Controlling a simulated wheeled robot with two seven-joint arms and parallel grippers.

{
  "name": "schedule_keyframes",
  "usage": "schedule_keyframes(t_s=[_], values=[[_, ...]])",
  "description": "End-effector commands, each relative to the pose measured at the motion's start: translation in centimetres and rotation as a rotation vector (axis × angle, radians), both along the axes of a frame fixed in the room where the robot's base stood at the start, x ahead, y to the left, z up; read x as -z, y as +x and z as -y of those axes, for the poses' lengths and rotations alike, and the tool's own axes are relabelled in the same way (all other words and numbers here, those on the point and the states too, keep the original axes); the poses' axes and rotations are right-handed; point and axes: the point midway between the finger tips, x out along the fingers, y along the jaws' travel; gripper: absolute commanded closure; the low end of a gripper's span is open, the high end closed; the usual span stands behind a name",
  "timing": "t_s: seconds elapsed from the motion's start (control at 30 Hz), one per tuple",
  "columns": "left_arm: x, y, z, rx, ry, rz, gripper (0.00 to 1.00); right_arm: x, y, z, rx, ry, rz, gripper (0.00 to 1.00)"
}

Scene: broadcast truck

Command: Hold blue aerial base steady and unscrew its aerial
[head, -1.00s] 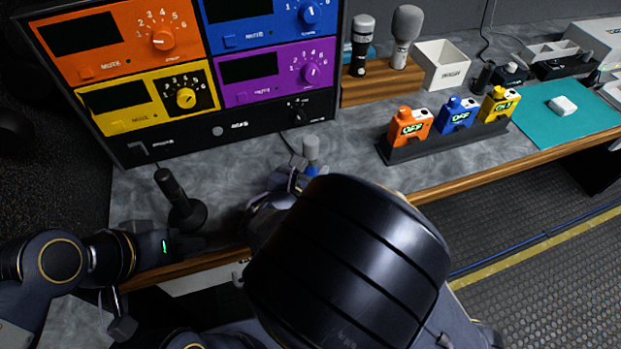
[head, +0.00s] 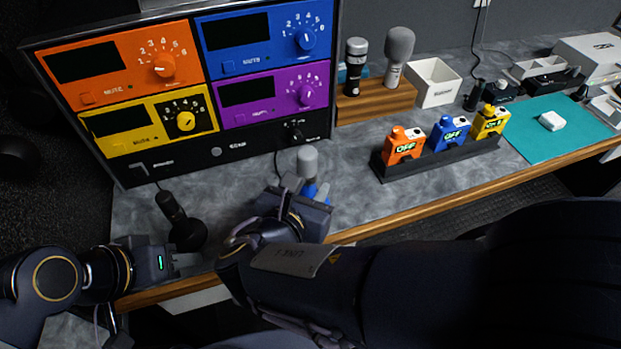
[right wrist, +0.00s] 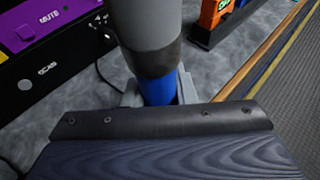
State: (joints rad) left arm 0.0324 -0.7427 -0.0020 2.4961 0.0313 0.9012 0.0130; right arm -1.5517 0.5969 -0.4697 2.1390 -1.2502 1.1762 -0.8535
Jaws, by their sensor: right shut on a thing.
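A rounded grey aerial (head: 307,160) stands upright on a blue aerial base (head: 309,189) near the front of the grey worktop. In the right wrist view the grey aerial (right wrist: 146,28) rises from the blue base (right wrist: 159,90), with a dark band between them. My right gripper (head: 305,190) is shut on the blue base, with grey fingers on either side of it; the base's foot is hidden. My left gripper (head: 192,263) is low at the worktop's front edge, left of the aerial and apart from it. Its finger gap is too small to make out.
A black stick on a round foot (head: 187,235) stands just beyond my left gripper. A rack with coloured panels (head: 215,152) rises behind. A dark dock (head: 440,158) with orange, blue and yellow packs is to the right. Two microphones stand in a wooden block (head: 375,106).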

Motion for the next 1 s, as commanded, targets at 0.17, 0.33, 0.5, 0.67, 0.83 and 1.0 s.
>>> schedule_keyframes(t_s=[0.17,0.33,0.5,0.67,0.83,1.0], values=[[-0.3,0.0,0.0,0.000,0.000,0.000,0.64,-1.8,-3.8,-0.1,-0.003,0.003,0.002,1.00],[-0.4,0.0,0.0,0.000,0.000,0.000,0.64,-2.6,-5.9,0.0,-0.001,0.002,0.003,1.00],[-0.5,0.0,0.0,0.000,0.000,0.000,0.64,-2.9,-6.6,0.0,0.001,0.000,0.002,1.00],[-0.5,0.0,0.0,0.000,0.000,0.000,0.64,-2.9,-6.7,0.0,0.001,0.000,0.002,1.00],[-0.5,0.0,0.0,0.000,0.000,0.000,0.64,-2.9,-6.7,0.0,0.001,0.000,0.002,0.86],[-0.5,0.0,0.0,0.000,0.000,0.000,0.64,-2.9,-6.6,0.0,0.001,0.000,0.002,1.00]])
